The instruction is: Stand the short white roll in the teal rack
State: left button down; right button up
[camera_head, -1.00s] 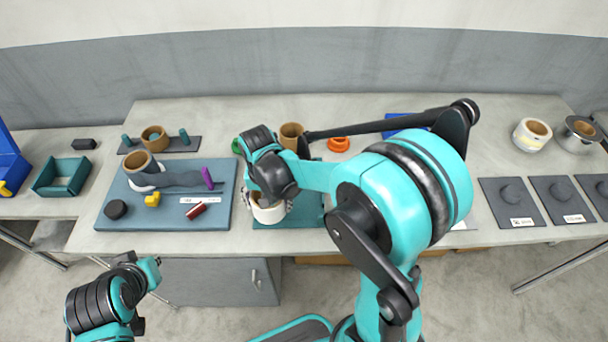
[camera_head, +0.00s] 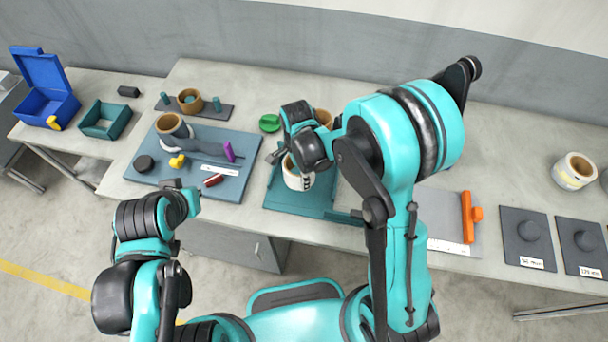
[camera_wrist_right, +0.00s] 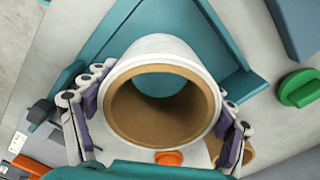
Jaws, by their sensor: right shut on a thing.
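The short white roll (camera_head: 297,182) has a brown cardboard core and dark marks on its side. My right gripper (camera_head: 300,163) is shut on it, with a finger on each side in the right wrist view (camera_wrist_right: 160,120). There the roll (camera_wrist_right: 150,48) shows its open end to the camera. The teal rack (camera_head: 315,208), a flat base with raised edges, is under and around the roll; it also shows in the wrist view (camera_wrist_right: 98,50). I cannot tell whether the roll touches the base. My left gripper (camera_head: 190,198) is away to the left, its fingers unclear.
Left of the rack lies a blue-grey board (camera_head: 215,182) with small tools. A green round piece (camera_head: 270,123) sits behind the rack. A grey plate with an orange bar (camera_head: 467,217) is to the right. Another white roll (camera_head: 574,171) stands at far right.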

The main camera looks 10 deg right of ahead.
jog(key=shift+w+d+f, duration=0.85)
jog(key=shift+w+d, duration=0.05)
jog(key=shift+f+b, duration=0.65)
jog(key=shift+f, duration=1.3)
jog(key=shift+f, duration=0.1)
jog(key=o, duration=1.3)
